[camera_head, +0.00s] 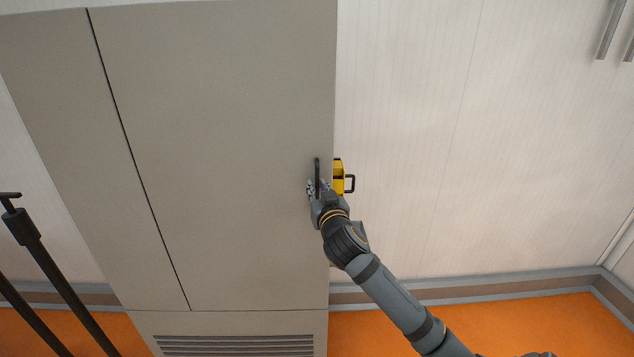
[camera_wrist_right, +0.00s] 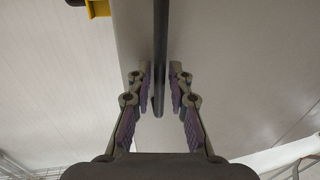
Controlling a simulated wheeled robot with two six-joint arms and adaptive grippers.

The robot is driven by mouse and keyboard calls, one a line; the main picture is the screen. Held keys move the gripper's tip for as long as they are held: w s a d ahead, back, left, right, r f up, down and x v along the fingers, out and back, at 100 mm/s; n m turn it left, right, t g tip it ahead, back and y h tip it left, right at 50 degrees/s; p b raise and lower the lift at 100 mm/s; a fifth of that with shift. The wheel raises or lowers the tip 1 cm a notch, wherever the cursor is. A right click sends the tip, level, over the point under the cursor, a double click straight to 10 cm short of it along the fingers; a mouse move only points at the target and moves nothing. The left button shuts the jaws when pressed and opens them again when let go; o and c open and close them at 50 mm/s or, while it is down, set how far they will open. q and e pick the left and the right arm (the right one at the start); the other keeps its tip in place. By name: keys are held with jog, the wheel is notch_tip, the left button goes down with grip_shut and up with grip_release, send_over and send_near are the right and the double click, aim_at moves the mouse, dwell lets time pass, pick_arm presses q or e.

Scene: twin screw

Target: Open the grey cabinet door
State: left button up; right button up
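The grey cabinet door (camera_head: 215,150) is a large flat panel in the head view and looks shut. Its dark vertical bar handle (camera_head: 317,176) is near the door's right edge. My right gripper (camera_head: 318,186) is at the handle's lower part. In the right wrist view the handle (camera_wrist_right: 160,60) runs between the two fingers of my right gripper (camera_wrist_right: 160,90). The fingers are apart, with a gap on each side of the bar. My left gripper is not in view.
A yellow part with a black handle (camera_head: 340,177) sticks out beside the cabinet's right edge, close to my right gripper. A vent grille (camera_head: 235,345) is below the door. Dark poles (camera_head: 45,260) stand at the left. The floor (camera_head: 520,325) is orange.

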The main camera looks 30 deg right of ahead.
jog(key=shift+w+d, duration=0.15)
jog(key=shift+w, duration=0.2)
grip_shut()
jog(key=shift+f, duration=0.1)
